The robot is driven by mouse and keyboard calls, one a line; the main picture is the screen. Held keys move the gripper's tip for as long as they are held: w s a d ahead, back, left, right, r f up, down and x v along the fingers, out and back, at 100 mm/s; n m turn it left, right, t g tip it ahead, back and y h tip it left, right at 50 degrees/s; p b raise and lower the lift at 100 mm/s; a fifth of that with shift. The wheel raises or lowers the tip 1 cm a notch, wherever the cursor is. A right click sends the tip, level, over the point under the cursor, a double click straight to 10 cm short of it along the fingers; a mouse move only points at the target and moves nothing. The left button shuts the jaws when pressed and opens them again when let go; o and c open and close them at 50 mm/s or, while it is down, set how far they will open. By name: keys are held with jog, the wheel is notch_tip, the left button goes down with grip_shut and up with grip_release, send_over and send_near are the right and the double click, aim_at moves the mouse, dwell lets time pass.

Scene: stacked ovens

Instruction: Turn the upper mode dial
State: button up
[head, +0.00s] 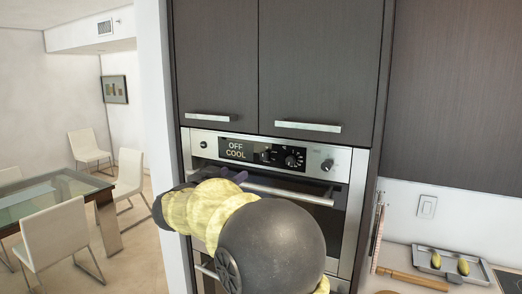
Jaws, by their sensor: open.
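I cannot tell from labels which is the mode dial. My gripper (232,175) is open, seen partly beyond my yellow and dark arm, below the panel and apart from the dials in the picture.
The upper oven's door handle (300,194) is just under the panel, partly hidden by my arm. Cabinet handles (308,127) stick out above. A counter at right holds a tray (448,258) and a rolling pin (412,280). A glass table (50,195) and chairs stand at left.

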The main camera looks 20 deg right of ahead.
aim_at(263, 156)
jog(key=shift+s, duration=0.1)
jog(key=shift+d, duration=0.1)
jog(key=p+x, duration=0.6)
jog(key=x, duration=1.1)
jog(key=shift+d+p, duration=0.15)
jog(key=shift+p, duration=0.25)
jog(key=c, duration=1)
